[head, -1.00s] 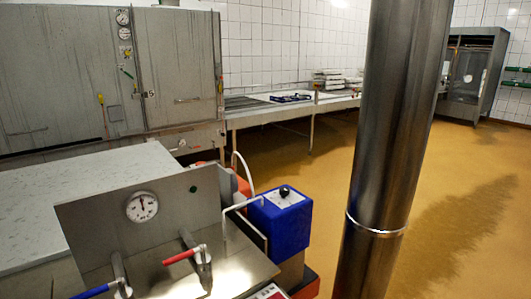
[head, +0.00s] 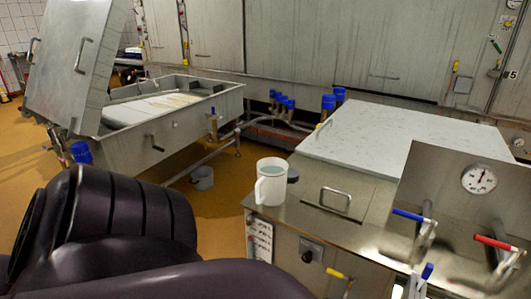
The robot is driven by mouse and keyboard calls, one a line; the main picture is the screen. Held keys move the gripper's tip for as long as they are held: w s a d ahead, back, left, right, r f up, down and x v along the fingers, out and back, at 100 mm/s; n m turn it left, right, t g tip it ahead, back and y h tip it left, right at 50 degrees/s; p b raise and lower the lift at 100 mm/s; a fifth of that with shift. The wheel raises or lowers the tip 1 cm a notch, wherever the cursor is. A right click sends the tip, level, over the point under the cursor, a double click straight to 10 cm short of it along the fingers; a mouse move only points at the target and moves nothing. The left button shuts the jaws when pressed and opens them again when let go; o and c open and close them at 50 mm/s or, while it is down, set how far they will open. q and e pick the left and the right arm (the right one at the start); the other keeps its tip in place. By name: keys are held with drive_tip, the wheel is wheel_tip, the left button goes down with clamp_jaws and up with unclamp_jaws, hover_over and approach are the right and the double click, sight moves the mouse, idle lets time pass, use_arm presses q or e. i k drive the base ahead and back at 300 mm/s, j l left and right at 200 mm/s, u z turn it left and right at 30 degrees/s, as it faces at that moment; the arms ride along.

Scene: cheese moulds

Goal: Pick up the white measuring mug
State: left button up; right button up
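The white measuring mug (head: 271,183) stands upright on the left corner of a steel counter (head: 370,228), with its handle toward me. It looks filled with a pale bluish liquid or has a bluish inside. A small dark round object (head: 293,175) is just behind it to the right. A dark part of my own arm fills the lower left of the view, left of and nearer than the mug. Neither gripper shows in the head view.
A pale speckled slab (head: 400,142) covers the counter's back. A gauge panel (head: 465,200) with red and blue handled valves stands at right. An open steel vat (head: 165,115) is at back left. A grey bucket (head: 202,178) sits on the orange floor.

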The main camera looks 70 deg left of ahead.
sight(270, 187)
drive_tip(key=i+l+u, duration=0.15)
drive_tip(key=l, duration=0.45)
drive_tip(key=j+u, duration=0.1)
drive_tip(key=u, duration=1.25)
drive_tip(key=i+j+u, duration=0.1)
drive_tip(key=u, duration=0.25)
drive_tip(key=i+u, duration=0.35)
drive_tip(key=k+j, duration=0.05)
